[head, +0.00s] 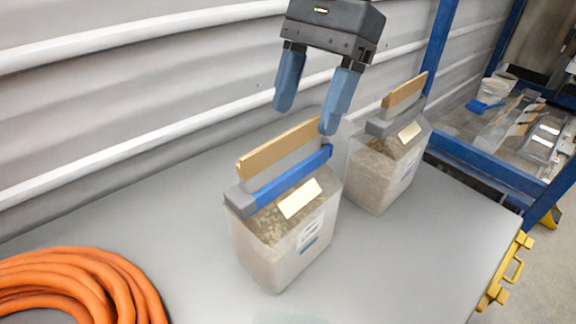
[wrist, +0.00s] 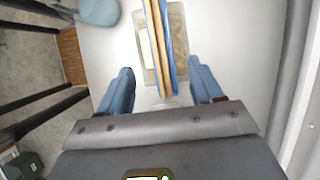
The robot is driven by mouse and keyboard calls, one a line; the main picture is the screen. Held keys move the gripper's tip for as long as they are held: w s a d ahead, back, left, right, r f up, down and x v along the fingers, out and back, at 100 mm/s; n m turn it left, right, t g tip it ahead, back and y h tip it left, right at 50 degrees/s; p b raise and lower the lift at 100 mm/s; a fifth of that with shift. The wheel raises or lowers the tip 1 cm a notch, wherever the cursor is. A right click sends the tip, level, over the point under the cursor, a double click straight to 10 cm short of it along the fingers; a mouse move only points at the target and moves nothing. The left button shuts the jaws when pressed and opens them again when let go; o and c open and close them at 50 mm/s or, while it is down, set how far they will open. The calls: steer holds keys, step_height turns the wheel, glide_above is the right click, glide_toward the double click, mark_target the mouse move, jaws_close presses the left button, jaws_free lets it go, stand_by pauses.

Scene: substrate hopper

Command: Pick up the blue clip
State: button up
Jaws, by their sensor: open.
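The blue clip (head: 292,177) is a long bar with a grey end, fixed across the top of the nearer clear bag of substrate (head: 285,245). A tan strip (head: 279,147) stands up behind it. In the wrist view the clip shows as a thin blue line (wrist: 164,40) beside tan strips, ahead of the fingers. My gripper (head: 302,118) is open, with two blue fingers pointing down. It is above and behind the clip in the head view, with nothing between its fingers. In the wrist view my gripper (wrist: 160,90) has its fingers spread to either side of the bag's line.
A second bag (head: 380,175) with a grey clip (head: 400,119) and tan strip stands close behind at right. An orange hose coil (head: 85,285) lies at the table's left front. The grey table (head: 400,275) is clear at front right. A ribbed wall (head: 120,100) runs behind.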

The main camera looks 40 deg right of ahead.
mark_target(294, 136)
steer(key=shift+p+x, duration=0.95)
steer(key=shift+x, duration=2.9)
steer(key=shift+w+r, duration=0.1)
steer(key=c, duration=1.1)
steer(key=shift+c, duration=0.2)
steer(key=shift+r, duration=0.1)
step_height(294, 136, up, 10)
steer(key=shift+f+b, duration=0.1)
steer(key=shift+b, duration=0.65)
step_height(294, 136, up, 7)
steer(key=p, duration=0.3)
